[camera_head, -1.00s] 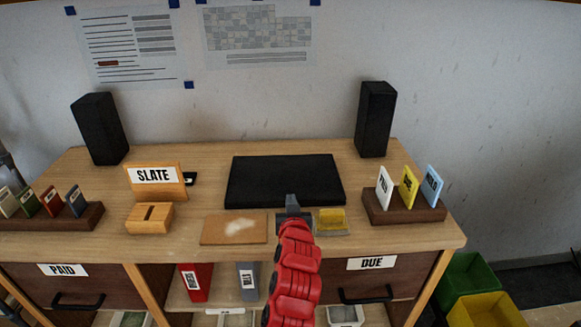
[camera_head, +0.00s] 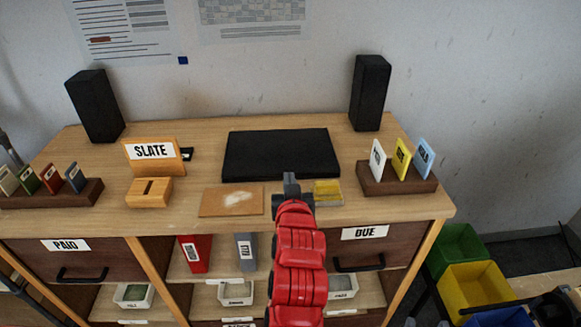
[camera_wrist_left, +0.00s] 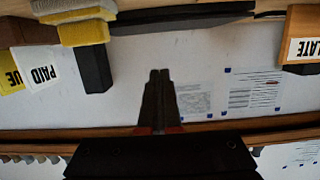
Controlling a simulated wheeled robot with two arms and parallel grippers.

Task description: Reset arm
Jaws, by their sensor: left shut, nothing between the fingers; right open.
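My left gripper (camera_head: 291,185) is at the end of the red arm rising through the middle of the head view. It appears over the desk's front part, between a brown board (camera_head: 232,202) with a pale smear and a yellow block (camera_head: 327,188). Its fingers are together and empty in the left wrist view (camera_wrist_left: 159,80), which looks upside down toward the wall. The yellow block also shows at that view's upper left (camera_wrist_left: 85,32), apart from the fingers. The fingers' height above the desk is hard to judge.
Two black speakers (camera_head: 94,106) (camera_head: 370,93) stand at the back of the desk, with a black mat (camera_head: 280,153) between. A SLATE sign (camera_head: 151,152) stands left, a card rack (camera_head: 398,182) right. The PAID (camera_head: 65,245) and DUE (camera_head: 366,232) drawers are shut. Bins (camera_head: 474,290) stand at right.

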